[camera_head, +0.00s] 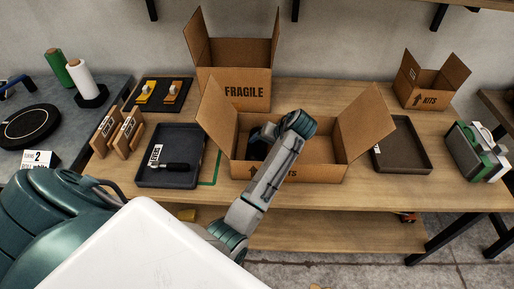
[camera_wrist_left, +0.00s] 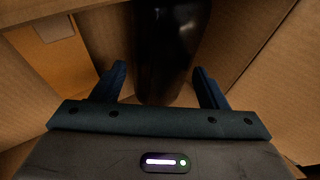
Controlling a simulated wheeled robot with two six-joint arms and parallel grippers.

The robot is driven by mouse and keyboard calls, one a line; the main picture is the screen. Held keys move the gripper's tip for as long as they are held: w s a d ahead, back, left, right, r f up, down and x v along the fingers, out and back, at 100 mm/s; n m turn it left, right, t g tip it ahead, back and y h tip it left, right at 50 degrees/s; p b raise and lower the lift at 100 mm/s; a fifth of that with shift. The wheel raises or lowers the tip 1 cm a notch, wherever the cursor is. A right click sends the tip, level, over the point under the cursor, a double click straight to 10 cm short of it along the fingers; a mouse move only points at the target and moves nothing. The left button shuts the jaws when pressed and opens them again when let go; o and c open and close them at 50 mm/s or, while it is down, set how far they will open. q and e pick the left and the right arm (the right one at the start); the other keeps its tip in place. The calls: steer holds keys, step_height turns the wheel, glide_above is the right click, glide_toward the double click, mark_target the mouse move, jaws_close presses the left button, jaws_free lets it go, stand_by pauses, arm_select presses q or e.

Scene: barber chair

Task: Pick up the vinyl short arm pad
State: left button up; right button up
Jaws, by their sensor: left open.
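My left gripper (camera_head: 260,140) reaches down into an open cardboard box (camera_head: 318,172) in the middle of the wooden table. In the left wrist view, its two dark blue fingers (camera_wrist_left: 159,72) are spread apart. A glossy black, rounded long thing (camera_wrist_left: 168,45), which looks like the vinyl short arm pad, lies between and beyond the fingers. I see gaps between it and the fingers, so it does not look gripped. In the head view, the pad is not clearly visible behind the gripper and box wall. My right gripper is not in view.
The box's raised flaps (camera_head: 366,122) stand close around my left arm. A FRAGILE box (camera_head: 245,92) stands behind. A dark tray (camera_head: 171,180) with a black-handled tool lies left; an empty tray (camera_head: 402,146) lies right. A KITS box (camera_head: 428,84) stands back right.

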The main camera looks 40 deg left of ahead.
arm_select(q)
steer(key=shift+x, duration=1.2)
steer(key=c, duration=1)
